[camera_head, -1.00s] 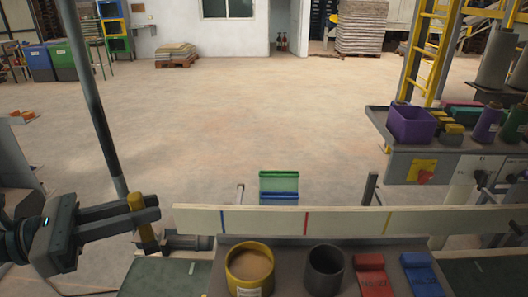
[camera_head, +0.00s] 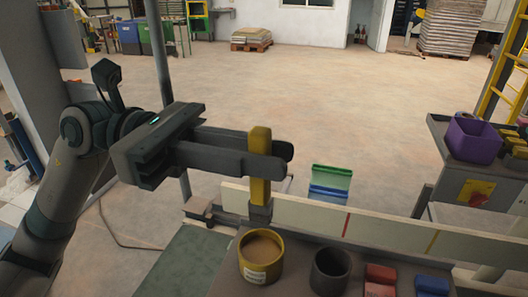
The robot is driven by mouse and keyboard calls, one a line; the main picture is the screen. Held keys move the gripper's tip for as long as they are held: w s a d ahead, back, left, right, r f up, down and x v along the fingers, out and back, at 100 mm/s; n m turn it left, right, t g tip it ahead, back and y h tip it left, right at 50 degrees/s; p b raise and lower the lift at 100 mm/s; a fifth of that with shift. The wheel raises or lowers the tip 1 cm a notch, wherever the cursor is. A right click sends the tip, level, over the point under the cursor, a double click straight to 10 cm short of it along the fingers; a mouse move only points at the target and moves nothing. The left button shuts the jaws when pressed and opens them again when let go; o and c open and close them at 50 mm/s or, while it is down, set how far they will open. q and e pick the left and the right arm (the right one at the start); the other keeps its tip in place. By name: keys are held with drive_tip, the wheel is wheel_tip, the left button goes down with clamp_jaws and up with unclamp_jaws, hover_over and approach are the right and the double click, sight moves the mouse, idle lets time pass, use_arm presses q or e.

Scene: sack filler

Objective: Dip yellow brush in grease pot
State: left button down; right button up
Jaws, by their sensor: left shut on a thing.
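My left gripper (camera_head: 277,153) is shut on the yellow brush (camera_head: 260,165). The brush is upright, with its yellow handle between the fingers and a grey lower end (camera_head: 260,213) below them. In the picture that end shows just above the far rim of the yellow pot (camera_head: 262,277), which holds a tan, grease-like filling (camera_head: 262,248). The brush appears to be outside the pot; its exact height and depth from the pot I cannot tell. My right gripper is not in view.
A dark empty-looking pot (camera_head: 329,272) stands right of the yellow pot. Red blocks (camera_head: 380,273) and a blue block (camera_head: 432,285) lie further right. A pale board (camera_head: 390,231) with coloured marks runs behind them. A purple bin (camera_head: 472,138) stands on a grey panel at right.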

sight(261, 205)
use_arm(q)
drive_tip(key=shift+d+f, duration=0.1)
drive_tip(key=shift+f, duration=0.05)
drive_tip(key=shift+f, duration=0.2)
drive_tip(key=shift+f+b, duration=1.55)
drive_tip(key=shift+f, duration=1.1)
drive_tip(key=shift+f+b, duration=0.4)
drive_tip(key=shift+f, duration=0.15)
